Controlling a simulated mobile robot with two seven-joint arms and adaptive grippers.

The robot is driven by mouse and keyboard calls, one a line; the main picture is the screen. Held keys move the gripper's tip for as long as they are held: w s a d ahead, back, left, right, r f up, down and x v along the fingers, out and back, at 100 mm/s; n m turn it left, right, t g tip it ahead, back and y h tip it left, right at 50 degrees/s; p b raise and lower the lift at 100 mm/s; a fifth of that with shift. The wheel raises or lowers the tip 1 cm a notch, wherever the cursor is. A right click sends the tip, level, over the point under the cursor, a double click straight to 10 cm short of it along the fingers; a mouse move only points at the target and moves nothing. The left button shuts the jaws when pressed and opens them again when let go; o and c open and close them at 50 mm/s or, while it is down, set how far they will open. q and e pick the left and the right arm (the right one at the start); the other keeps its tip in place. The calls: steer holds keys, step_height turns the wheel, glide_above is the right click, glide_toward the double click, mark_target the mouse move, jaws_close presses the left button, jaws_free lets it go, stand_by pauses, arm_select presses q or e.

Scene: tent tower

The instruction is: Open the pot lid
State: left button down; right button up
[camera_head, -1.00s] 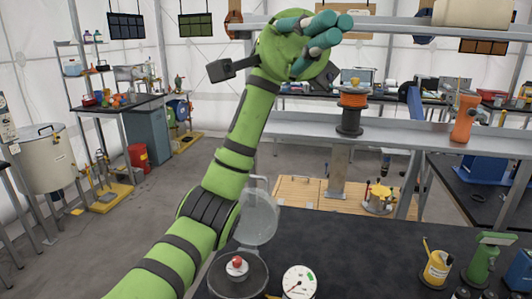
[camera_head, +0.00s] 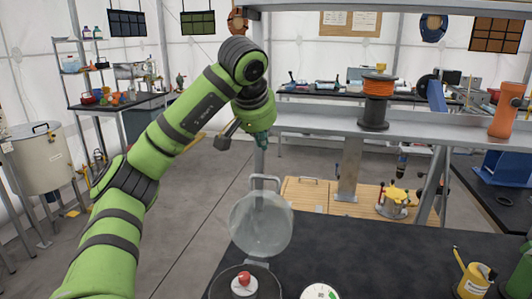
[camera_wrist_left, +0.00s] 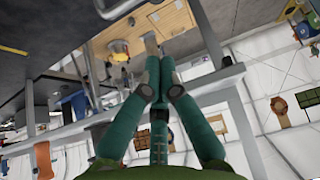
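A dark round pot (camera_head: 226,285) stands at the front edge of the black table, cut off by the bottom of the head view. Its clear round lid (camera_head: 262,224) stands upright at the pot's back rim, with a bar handle (camera_head: 265,181) at its top. A red ball-like thing (camera_head: 243,278) sits in the pot's opening. My left gripper (camera_head: 264,143) is in the air above and behind the lid, apart from it. In the left wrist view its teal fingers (camera_wrist_left: 160,62) come together at the tips with nothing held. My right gripper is not in view.
A white dial (camera_head: 320,292) lies right of the pot, and a yellow can (camera_head: 474,282) stands farther right. The black table (camera_head: 375,252) between them is clear. A grey shelf beam (camera_head: 330,123) with an orange spool (camera_head: 376,88) crosses behind. A low wooden table (camera_head: 306,193) stands beyond.

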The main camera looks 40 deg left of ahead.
arm_select(q)
steer(key=p+x, duration=0.1)
steer(key=x, duration=0.8)
steer(key=s, duration=0.1)
steer(key=s+d, duration=0.1)
steer(key=s+d+p, duration=0.1)
steer(key=shift+s+r, duration=0.25)
steer(key=shift+s, duration=0.05)
steer(key=shift+f, duration=0.1)
steer(key=shift+w, duration=0.1)
